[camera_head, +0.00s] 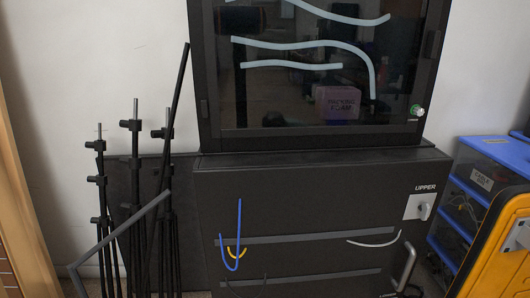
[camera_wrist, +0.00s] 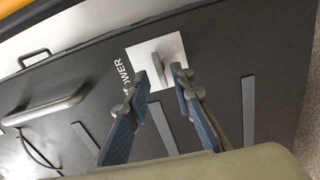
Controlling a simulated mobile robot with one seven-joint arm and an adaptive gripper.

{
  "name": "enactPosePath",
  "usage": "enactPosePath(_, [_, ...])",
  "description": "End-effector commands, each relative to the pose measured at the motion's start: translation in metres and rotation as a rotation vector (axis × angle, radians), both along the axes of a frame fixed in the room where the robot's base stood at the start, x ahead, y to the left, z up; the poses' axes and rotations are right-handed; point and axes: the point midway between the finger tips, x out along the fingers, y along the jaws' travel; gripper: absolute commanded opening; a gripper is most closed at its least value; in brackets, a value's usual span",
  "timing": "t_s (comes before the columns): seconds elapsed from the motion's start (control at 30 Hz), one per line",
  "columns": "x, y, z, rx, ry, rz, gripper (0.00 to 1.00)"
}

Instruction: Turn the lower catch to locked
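The lower catch (camera_wrist: 157,69) is a small grey lever on a square white plate (camera_wrist: 172,46), with partly hidden lettering ending in "OWER" beside it, in the wrist view. My gripper (camera_wrist: 160,78) is open, with its two blue-grey fingers pointing at the plate. The lever shows between the fingertips, with a gap to at least the right one. I cannot tell whether the left fingertip touches it. The head view does not show the lower catch or my gripper. It shows the catch marked UPPER (camera_head: 424,210) on its own white plate.
The dark cabinet (camera_head: 310,185) has a bar handle (camera_head: 405,266), also seen in the wrist view (camera_wrist: 45,106). Black stands (camera_head: 135,190) are at left. Blue drawers (camera_head: 465,195) and a yellow case (camera_head: 500,255) are close by at right.

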Motion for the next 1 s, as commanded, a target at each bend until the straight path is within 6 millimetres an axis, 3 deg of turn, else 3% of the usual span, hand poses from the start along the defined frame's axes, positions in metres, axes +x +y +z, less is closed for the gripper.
enactPosePath(0.27, [0.0, 0.0, 0.0, -0.151, -0.012, 0.0, 0.22])
enactPosePath(0.57, [0.002, 0.0, 0.0, -0.151, -0.012, 0.0, 0.22])
enactPosePath(1.0, [0.025, 0.002, -0.001, -0.15, -0.012, 0.0, 0.22])
